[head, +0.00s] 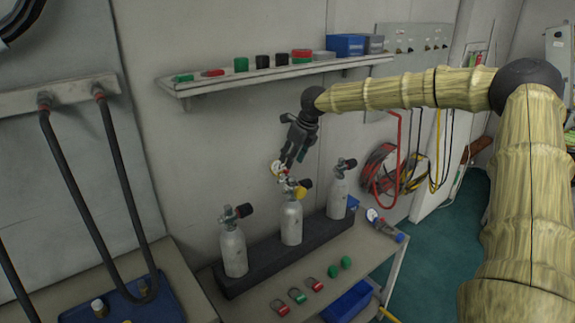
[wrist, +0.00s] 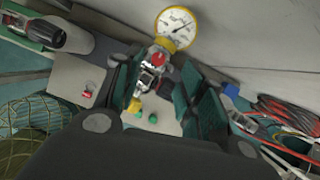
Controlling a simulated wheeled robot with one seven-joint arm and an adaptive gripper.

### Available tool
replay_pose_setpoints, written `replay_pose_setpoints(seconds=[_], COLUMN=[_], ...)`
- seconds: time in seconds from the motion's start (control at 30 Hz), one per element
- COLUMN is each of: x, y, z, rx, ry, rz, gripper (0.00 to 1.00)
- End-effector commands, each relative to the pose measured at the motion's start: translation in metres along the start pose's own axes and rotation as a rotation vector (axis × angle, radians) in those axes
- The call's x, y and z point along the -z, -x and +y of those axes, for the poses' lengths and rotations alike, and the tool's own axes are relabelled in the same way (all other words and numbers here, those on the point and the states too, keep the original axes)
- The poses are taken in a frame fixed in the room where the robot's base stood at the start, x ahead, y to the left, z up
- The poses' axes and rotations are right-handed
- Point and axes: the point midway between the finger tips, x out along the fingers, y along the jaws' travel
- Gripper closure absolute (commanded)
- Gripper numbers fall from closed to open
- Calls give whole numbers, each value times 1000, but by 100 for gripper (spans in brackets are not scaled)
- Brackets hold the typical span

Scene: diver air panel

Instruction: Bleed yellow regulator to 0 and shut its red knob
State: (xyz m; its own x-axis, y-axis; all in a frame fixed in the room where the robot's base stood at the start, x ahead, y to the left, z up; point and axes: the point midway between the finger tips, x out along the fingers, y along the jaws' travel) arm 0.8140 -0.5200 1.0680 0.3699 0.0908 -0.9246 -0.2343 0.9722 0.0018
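The yellow regulator sits on top of the middle grey cylinder (head: 291,222). Its yellow-rimmed gauge (wrist: 177,27) faces my wrist camera, with the needle toward the upper right; the number is too small to read. The gauge also shows in the head view (head: 277,168). A red knob (wrist: 160,62) sits just below the gauge on the metal body (wrist: 150,78). My gripper (wrist: 158,88) is open, its two dark green-padded fingers on either side of the regulator body. In the head view my gripper (head: 290,160) is just above the regulator. I cannot tell whether the fingers touch it.
Cylinders stand left (head: 233,252) and right (head: 338,197) in a black rack (head: 262,265). Red and green shackles (head: 297,296) and green caps (head: 334,271) lie in front on the table. A shelf (head: 220,84) with small parts runs above. Hoses (head: 380,170) hang right.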

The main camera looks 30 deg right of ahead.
Motion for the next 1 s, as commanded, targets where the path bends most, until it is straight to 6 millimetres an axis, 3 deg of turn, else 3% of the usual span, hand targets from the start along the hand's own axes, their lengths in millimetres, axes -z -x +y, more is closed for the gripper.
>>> replay_pose_setpoints(seconds=[0.2, 0.4, 0.8, 0.83, 1.0], x=[-1, -2, -1, -2, -1], y=[-28, -44, -50, -50, -50], z=[1, 2, 2, 2, 2], rx=[-1, 0, -1, -1, -1], ry=[2, 3, 3, 3, 3], rz=[2, 1, -1, -1, -1], gripper=[60, 60, 60, 62, 93])
